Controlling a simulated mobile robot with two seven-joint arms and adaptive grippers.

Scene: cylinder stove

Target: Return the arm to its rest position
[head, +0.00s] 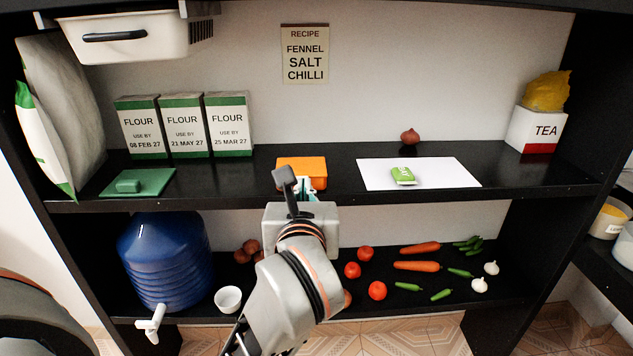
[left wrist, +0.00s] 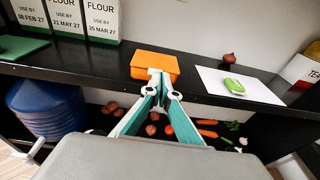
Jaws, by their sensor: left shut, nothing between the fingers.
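My left arm reaches up from the bottom middle of the head view. My left gripper (head: 301,186) is at the front edge of the upper shelf, in front of an orange block (head: 315,168). In the left wrist view its fingers (left wrist: 159,80) are closed together and empty, just in front of the orange block (left wrist: 153,65). I cannot tell whether the fingertips touch the block. My right gripper is not in view.
Below are a blue water container (head: 165,260), a white bowl (head: 228,299) and vegetables (head: 417,266).

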